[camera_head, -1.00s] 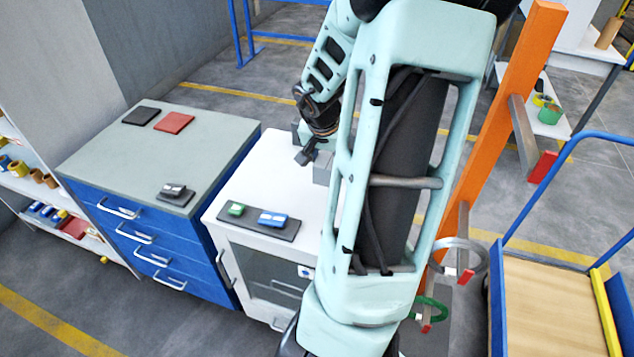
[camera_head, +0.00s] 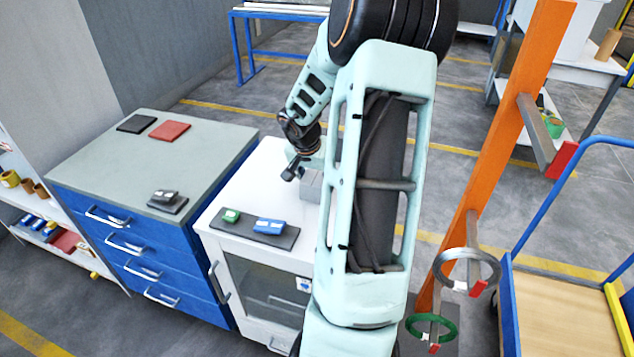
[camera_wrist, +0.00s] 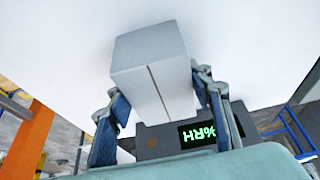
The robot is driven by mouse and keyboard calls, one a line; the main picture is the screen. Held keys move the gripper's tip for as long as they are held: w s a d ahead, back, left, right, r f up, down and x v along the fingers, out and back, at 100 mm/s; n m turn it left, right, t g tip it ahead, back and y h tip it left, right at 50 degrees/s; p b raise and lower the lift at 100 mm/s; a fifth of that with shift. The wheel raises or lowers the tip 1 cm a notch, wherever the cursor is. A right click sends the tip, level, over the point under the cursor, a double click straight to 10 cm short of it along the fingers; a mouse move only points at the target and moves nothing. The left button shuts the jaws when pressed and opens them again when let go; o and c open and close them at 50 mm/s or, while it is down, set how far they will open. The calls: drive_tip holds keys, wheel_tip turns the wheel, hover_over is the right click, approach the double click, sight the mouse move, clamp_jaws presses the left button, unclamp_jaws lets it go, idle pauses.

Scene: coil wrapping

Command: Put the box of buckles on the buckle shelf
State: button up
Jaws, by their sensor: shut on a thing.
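A plain light-grey box (camera_wrist: 153,65) with a seam down its front is held between the two fingers of my gripper (camera_wrist: 160,100) in the wrist view. I take it to be the box of buckles; its contents are hidden. In the head view my gripper (camera_head: 297,165) is over the back of a white cabinet (camera_head: 262,165), partly hidden by my arm. A grey block (camera_head: 311,186) shows beside it; I cannot tell if this is the held box. A shelf unit (camera_head: 20,188) with several small goods stands at the far left. No label marks it as the buckle shelf.
The white cabinet carries a dark mat (camera_head: 256,236) with green and blue tools. A blue drawer cabinet (camera_head: 95,175) adjoins it on the left. An orange post (camera_head: 497,150) with coil hooks and a cart (camera_head: 555,310) stand right. A dark %RH display (camera_wrist: 197,133) is behind the box.

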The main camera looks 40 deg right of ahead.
drive_tip(key=o, duration=1.2)
drive_tip(key=shift+c, duration=0.2)
drive_tip(key=o, duration=0.4)
drive_tip(key=shift+o, duration=0.2)
